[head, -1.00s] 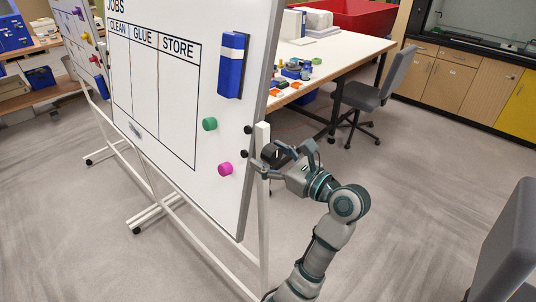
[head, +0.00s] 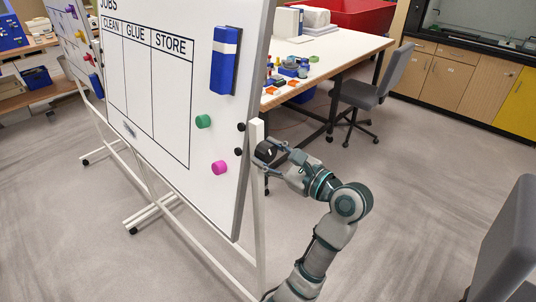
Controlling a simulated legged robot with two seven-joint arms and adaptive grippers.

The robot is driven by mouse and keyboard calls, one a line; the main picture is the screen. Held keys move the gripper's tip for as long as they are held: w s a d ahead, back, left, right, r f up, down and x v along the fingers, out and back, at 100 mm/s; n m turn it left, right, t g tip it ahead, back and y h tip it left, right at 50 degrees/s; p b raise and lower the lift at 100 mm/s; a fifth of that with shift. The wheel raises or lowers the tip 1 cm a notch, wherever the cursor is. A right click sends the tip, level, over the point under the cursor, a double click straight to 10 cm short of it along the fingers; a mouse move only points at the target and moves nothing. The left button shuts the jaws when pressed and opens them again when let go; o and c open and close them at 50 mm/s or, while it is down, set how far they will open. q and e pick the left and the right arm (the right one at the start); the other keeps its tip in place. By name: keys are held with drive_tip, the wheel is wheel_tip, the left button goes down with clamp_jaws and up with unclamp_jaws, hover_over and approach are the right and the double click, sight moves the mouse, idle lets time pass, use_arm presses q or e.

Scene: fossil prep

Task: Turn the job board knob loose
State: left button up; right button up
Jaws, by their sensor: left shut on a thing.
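The job board (head: 150,125) is a white panel with CLEAN, GLUE and STORE columns, held in a white frame with an upright post (head: 258,205). A large black knob (head: 265,151) sits at the right side of the post. My left gripper (head: 268,154) is shut on this knob, its fingers on either side of it. The fingers partly hide the knob, and I cannot tell how far it is turned. Two small black knobs (head: 241,127) show at the board's edge, left of the post. My right gripper is not in view.
A blue and white eraser (head: 225,60), a green magnet (head: 203,121) and a pink magnet (head: 220,167) are on the board. Behind stand a workbench (head: 340,52) with small items and a grey chair (head: 385,80).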

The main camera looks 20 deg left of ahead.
use_arm(q)
drive_tip(key=shift+d, duration=0.1)
drive_tip(key=o, duration=1.2)
drive_tip(key=shift+s+d+r, duration=0.1)
drive_tip(key=shift+c, duration=0.2)
drive_tip(key=shift+d, duration=0.55)
drive_tip(key=v, duration=1.1)
drive_tip(key=shift+s+d, duration=0.15)
drive_tip(key=shift+d, duration=0.25)
